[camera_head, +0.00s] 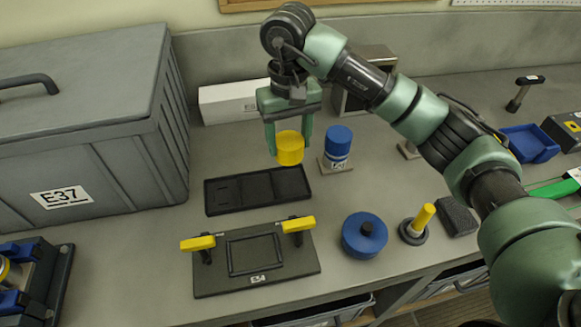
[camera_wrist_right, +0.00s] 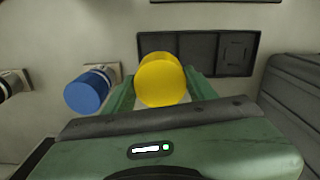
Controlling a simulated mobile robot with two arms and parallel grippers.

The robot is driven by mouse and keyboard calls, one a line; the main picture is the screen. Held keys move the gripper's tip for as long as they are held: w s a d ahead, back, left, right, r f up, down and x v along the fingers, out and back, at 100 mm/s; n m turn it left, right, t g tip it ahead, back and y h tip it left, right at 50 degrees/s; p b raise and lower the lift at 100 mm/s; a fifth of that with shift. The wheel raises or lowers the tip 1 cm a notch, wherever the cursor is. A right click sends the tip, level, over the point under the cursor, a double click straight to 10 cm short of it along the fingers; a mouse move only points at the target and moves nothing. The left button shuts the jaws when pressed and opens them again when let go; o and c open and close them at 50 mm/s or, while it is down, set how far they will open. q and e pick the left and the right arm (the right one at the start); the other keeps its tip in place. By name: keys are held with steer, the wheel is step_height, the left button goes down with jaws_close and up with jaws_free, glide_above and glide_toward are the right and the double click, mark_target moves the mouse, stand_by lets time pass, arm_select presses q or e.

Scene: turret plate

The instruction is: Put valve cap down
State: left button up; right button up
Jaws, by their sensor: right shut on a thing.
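The yellow valve cap (camera_head: 290,148) is a short ribbed cylinder. My right gripper (camera_head: 289,150) is shut on it and holds it in the air, near the back edge of a black tray (camera_head: 213,200) with shallow recesses. In the right wrist view the yellow cap (camera_wrist_right: 162,82) sits between the two green fingers, and the black tray (camera_wrist_right: 190,60) is beyond it. I cannot tell the exact height of the cap above the bench. My left gripper does not show.
A blue-capped cylinder (camera_head: 338,143) stands on a small base just right of the held cap. A plate with yellow clamps (camera_head: 270,278) lies in front of the tray. A large grey case (camera_head: 95,130) stands at left. A blue disc (camera_head: 365,238) and yellow-handled tool (camera_head: 420,220) lie front right.

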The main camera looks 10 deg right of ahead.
step_height(320, 180, down, 5)
steer(key=shift+s+d+f+p, duration=0.1)
steer(key=shift+d+f+p, duration=0.05)
steer(key=shift+p, duration=0.5)
steer(key=shift+f+p, duration=0.6)
steer(key=shift+f, duration=1.8)
steer(key=shift+f, duration=0.1)
steer(key=shift+f+b, duration=0.1)
steer(key=shift+b, duration=0.2)
steer(key=o, duration=1.3)
steer(key=shift+c, duration=0.2)
